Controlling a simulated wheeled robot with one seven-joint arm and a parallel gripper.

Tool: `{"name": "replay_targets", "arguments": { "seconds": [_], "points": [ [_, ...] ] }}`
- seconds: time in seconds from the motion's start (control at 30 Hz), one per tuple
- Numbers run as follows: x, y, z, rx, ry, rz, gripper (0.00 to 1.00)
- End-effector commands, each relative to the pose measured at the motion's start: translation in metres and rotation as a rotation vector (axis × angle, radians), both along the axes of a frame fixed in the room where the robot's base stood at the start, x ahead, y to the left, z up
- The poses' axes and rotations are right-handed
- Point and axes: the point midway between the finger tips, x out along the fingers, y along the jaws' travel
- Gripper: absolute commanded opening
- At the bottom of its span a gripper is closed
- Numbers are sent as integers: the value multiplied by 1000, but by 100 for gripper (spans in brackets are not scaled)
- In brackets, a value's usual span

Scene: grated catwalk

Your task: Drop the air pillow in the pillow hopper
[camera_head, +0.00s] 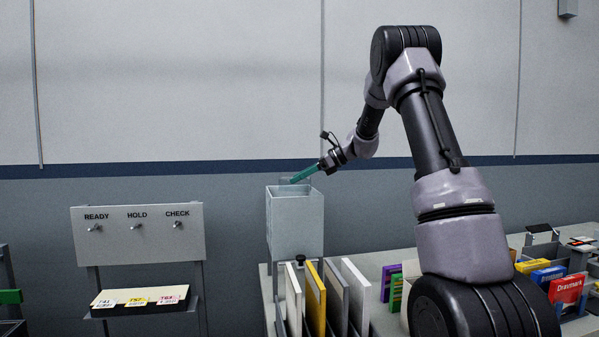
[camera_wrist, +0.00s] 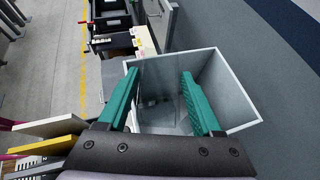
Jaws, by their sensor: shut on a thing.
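The pillow hopper (camera_head: 295,225) is a tall, pale grey, open-topped box standing by the wall. In the wrist view its open mouth (camera_wrist: 232,98) lies below my fingers. My gripper (camera_head: 293,180) has teal fingers and reaches in from the right, its tips just over the hopper's top. In the wrist view the fingers (camera_wrist: 158,75) stand apart with the clear air pillow (camera_wrist: 157,88) between them. The pillow is see-through and its outline is faint. I cannot tell exactly how far its lower part reaches into the mouth.
Upright white and yellow panels (camera_head: 316,298) stand in front of the hopper. A board with hooks (camera_head: 138,232) and a shelf with labelled cards (camera_head: 140,300) are at the left. Coloured boxes (camera_head: 566,288) sit at the right. The wall is close behind the hopper.

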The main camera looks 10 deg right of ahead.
Motion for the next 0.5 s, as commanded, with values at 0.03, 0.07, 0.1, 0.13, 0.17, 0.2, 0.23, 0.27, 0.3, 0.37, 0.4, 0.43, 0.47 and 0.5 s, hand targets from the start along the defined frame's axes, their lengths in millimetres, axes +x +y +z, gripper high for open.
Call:
{"name": "replay_targets", "arguments": {
  "seconds": [0.03,0.07,0.1,0.13,0.17,0.2,0.23,0.27,0.3,0.37,0.4,0.43,0.47,0.5],
  "points": [
    [0,0,-1,0,0,0,16],
    [0,0,-1,0,0,0,16],
    [0,0,-1,0,0,0,16],
    [0,0,-1,0,0,0,16],
    [0,0,-1,0,0,0,16],
    [0,0,-1,0,0,0,16],
    [0,0,-1,0,0,0,16],
    [0,0,-1,0,0,0,16],
    [0,0,-1,0,0,0,16],
    [0,0,-1,0,0,0,16],
    [0,0,-1,0,0,0,16],
    [0,0,-1,0,0,0,16],
    [0,0,-1,0,0,-1,74],
    [0,0,-1,0,0,-1,90]
  ]
}}
